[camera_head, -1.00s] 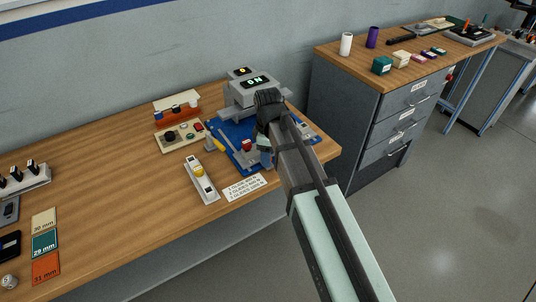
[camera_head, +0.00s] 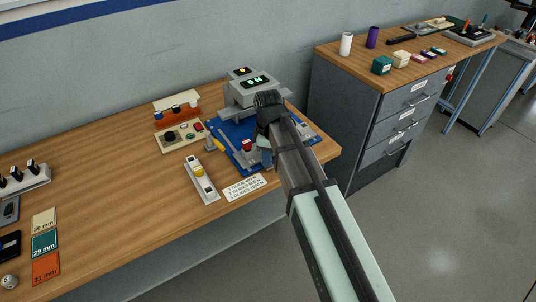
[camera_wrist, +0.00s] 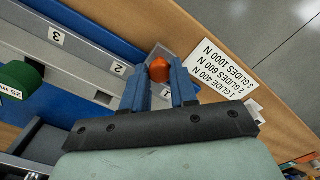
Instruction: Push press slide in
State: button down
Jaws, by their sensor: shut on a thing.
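The grey press (camera_head: 252,92) with lit displays stands at the back of a blue base (camera_head: 232,130). In the wrist view, a grey slide strip (camera_wrist: 75,65) with labels 1, 2 and 3 runs along the blue base. My gripper (camera_wrist: 160,80) is shut on a rounded orange knob (camera_wrist: 158,69), by the strip's label 1 end. A green round piece (camera_wrist: 20,78) marked 25 mm sits at the left. In the head view, my gripper (camera_head: 266,148) is over the front right of the base, and my arm hides part of it.
A grey holder (camera_head: 201,179) with a yellow part lies in front, beside a printed card (camera_head: 245,187). Size cards (camera_head: 44,243) lie at the far left. The table's middle is clear.

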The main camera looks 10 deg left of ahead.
dwell(0.3)
jog(key=w+a, duration=0.7)
jog(key=shift+s+d, duration=0.1)
jog(key=c, duration=0.9)
grip_release()
notch_tip(320, 180, up, 14)
jog(key=shift+f, duration=0.1)
